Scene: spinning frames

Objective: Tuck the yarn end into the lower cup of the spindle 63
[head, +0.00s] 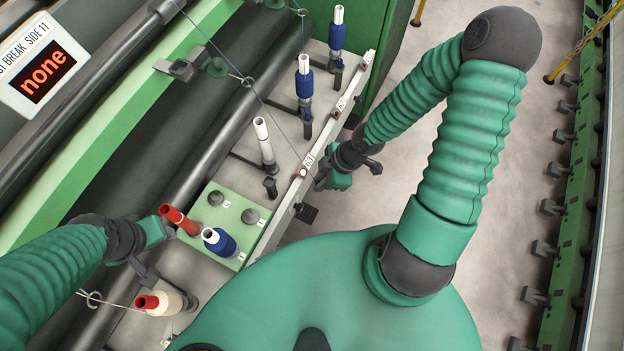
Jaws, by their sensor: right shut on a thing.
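Spindle 63 carries a bare white tube (264,142), upright beside the label "63" (308,160). Its lower cup is too small to make out clearly at the dark tube base. A thin yarn (272,109) comes down through a wire guide and runs toward the rail near the label. My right gripper (332,184) is just right of the rail and apart from the tube. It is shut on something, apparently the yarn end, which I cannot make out. My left gripper (160,246) is by the red tube; its jaw opening is unclear.
A green tray (231,187) holds a red tube (180,220) and a blue-wound bobbin (219,241). Two blue-wound bobbins (304,79) stand on farther spindles. The rail (288,205) lies between my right gripper and spindle 63. Floor is free at right.

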